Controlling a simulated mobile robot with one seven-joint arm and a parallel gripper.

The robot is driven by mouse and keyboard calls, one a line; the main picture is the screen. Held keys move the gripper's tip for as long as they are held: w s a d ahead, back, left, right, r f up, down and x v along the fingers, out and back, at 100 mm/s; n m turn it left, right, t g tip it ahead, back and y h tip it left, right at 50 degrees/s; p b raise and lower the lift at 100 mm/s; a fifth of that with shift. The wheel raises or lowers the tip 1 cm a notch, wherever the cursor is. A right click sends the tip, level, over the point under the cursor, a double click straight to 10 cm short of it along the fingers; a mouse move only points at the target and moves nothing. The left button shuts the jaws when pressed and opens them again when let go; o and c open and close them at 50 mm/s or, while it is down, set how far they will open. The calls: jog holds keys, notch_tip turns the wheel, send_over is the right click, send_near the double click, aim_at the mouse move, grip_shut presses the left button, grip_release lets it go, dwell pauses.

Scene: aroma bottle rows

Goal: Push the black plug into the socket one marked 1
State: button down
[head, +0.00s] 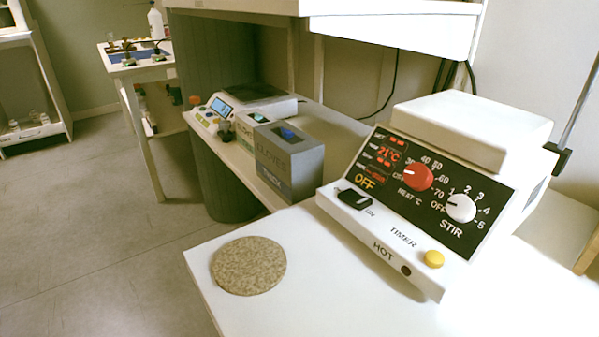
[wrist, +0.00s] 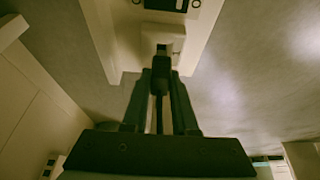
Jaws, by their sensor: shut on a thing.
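My gripper (wrist: 161,78) shows in the wrist view, with its two dark fingers shut on the black plug (wrist: 162,65). A thin dark strip, perhaps the plug's cord, runs back between the fingers. Just beyond the plug is a small pale block (wrist: 175,47) with a dark spot on it. In the picture the plug's far end meets or overlaps this block; I cannot tell whether they touch. No mark 1 can be read, so I cannot tell which socket this is. The head view shows neither my gripper nor the plug.
In the head view a white hotplate (head: 470,110) with red and white knobs stands on a white bench (head: 290,315). A round cork mat (head: 248,265) lies by its front. A grey gloves box (head: 290,160) stands behind. The floor at left is open.

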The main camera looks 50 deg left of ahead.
jog(key=shift+f+b, duration=0.85)
jog(key=shift+f, duration=0.55)
jog(key=c, duration=0.6)
grip_release()
jog(key=shift+r, duration=0.1)
jog(key=p+v, duration=0.8)
jog(key=v, duration=0.5)
